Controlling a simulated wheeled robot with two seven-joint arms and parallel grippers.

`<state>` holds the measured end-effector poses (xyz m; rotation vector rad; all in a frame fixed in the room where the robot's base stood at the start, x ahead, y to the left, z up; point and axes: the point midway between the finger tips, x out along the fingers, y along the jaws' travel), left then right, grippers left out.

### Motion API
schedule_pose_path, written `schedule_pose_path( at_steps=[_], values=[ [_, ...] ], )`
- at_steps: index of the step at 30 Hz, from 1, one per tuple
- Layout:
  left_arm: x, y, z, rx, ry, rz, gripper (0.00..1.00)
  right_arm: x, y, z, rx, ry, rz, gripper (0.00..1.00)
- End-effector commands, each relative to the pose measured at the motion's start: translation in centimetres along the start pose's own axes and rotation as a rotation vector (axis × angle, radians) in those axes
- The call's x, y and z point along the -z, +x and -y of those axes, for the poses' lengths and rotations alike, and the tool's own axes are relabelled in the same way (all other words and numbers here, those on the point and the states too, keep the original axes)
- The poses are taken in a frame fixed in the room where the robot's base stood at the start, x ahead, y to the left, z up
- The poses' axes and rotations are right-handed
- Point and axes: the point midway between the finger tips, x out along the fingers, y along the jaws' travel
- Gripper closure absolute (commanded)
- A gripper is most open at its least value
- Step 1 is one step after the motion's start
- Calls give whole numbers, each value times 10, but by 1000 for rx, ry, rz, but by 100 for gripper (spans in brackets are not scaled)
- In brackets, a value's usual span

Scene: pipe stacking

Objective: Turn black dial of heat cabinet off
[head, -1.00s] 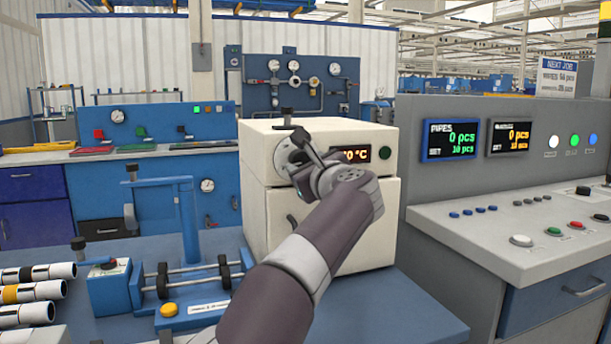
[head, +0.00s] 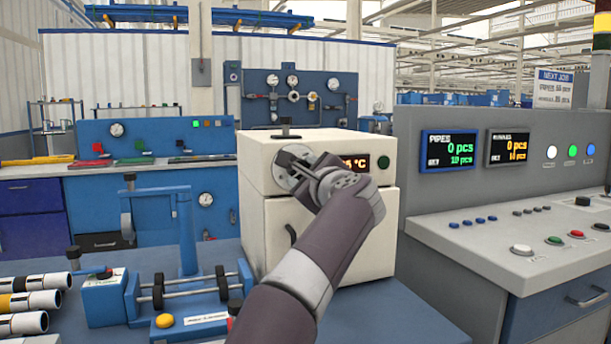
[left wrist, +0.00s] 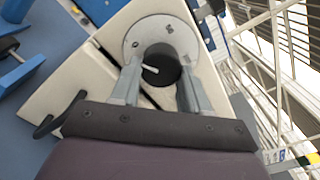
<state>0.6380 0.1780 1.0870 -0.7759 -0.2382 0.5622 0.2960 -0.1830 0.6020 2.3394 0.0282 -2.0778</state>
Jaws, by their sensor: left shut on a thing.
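The white heat cabinet (head: 335,146) stands on the blue bench, its front facing me. Its black dial (left wrist: 161,66) has a white mark and sits on a round grey plate (left wrist: 140,38) with small screws. My left gripper (head: 293,165) reaches up to the dial at the upper left of the cabinet front. In the left wrist view the two fingers (left wrist: 159,78) are shut on opposite sides of the dial. In the head view the gripper mostly hides the dial. The orange display (head: 360,163) is partly covered; its end reads "5 °C". My right gripper is out of view.
A blue roller fixture (head: 180,290) and striped pipes (head: 30,301) are at the left. The grey control console (head: 510,225) stands at the right. Bare bench shows right of my forearm.

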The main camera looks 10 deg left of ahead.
Motion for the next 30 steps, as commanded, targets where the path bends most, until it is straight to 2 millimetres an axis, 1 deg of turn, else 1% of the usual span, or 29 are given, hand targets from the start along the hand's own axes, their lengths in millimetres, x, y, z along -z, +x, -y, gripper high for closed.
schedule_pose_path(
  at_steps=[5, 6, 8, 9, 17, 20, 23, 26, 27, 30],
  values=[
    [-1, 0, 0, 1, -3, 0, 85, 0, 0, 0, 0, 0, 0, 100],
    [-1, 0, 0, 1, -3, 0, 52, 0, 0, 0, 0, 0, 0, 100],
    [-1, 0, 0, 1, -2, 0, 32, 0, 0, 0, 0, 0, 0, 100],
    [-1, 0, 0, 1, -2, 0, 29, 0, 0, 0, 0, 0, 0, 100],
    [0, -1, 0, 1, -1, 0, 29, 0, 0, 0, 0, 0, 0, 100],
    [1, -9, 0, 2, -2, -2, 29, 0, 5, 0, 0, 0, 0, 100],
    [2, -29, -2, 4, -2, -1, 29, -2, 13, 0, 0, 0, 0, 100],
    [2, -56, -2, 5, -2, -2, 29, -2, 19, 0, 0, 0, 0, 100],
    [2, -68, -1, 5, -1, -4, 29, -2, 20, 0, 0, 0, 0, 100],
    [1, -93, 0, 4, -1, -4, 29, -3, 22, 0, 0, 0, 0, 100]
  ],
)
